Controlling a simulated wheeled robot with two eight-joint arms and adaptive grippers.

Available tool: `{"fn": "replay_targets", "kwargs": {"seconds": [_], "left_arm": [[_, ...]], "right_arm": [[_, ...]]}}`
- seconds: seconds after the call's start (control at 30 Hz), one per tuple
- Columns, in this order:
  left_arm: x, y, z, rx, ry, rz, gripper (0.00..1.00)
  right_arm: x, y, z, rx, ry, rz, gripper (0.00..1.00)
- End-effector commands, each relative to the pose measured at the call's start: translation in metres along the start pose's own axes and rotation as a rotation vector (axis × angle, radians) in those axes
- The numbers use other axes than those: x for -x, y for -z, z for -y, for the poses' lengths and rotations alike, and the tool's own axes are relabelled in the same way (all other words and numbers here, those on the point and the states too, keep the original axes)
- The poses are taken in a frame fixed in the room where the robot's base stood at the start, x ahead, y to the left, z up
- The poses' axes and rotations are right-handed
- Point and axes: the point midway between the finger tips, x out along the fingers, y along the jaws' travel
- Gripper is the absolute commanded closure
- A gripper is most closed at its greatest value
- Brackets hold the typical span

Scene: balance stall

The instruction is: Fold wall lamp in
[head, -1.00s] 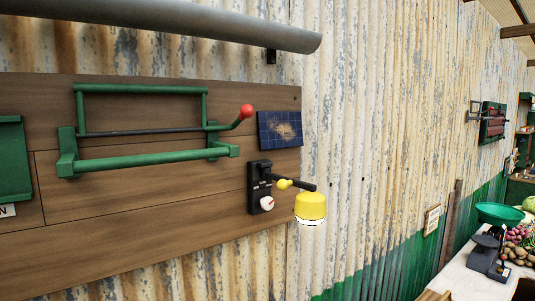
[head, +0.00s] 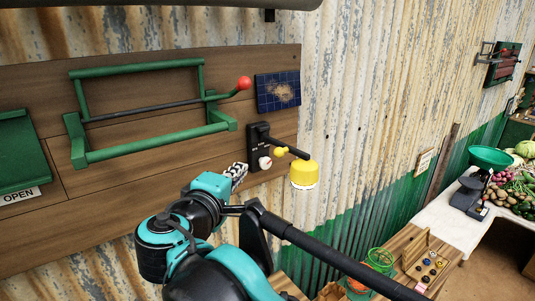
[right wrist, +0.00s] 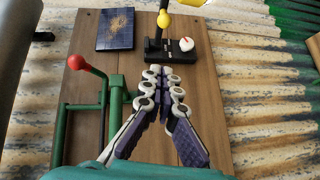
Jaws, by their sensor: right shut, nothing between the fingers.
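The wall lamp has a black base plate (head: 259,150) with a white dial (head: 265,163), and a black arm with a yellow knob (head: 281,152). Its yellow shade (head: 304,174) hangs from the arm, which sticks out to the right from the board. In the right wrist view the base (right wrist: 176,50) lies just beyond my fingertips and the shade is cut off at the top edge. My right gripper (head: 237,172) is shut and empty, just below left of the base; it also shows in the right wrist view (right wrist: 163,75). My left gripper is out of view.
A wooden board (head: 150,190) on the corrugated wall (head: 375,80) carries a green frame (head: 150,145) with a red-balled lever (head: 243,83) and a blue solar panel (head: 278,92). At lower right are a counter (head: 447,222), a scale with a green pan (head: 491,158), and vegetables.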

Motion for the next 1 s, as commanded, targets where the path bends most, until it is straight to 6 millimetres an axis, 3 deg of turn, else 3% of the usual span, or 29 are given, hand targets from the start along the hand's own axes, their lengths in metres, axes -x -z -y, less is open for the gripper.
{"fn": "replay_targets", "kwargs": {"seconds": [0.27,0.7,1.0], "left_arm": [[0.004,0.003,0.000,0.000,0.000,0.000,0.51],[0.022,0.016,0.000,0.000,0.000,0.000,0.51],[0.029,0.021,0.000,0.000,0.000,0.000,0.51]], "right_arm": [[-0.016,-0.001,-0.001,-0.001,0.000,0.003,1.00],[-0.106,-0.003,-0.002,-0.002,0.001,0.004,1.00],[-0.127,-0.028,-0.001,-0.001,0.001,0.002,1.00]]}}
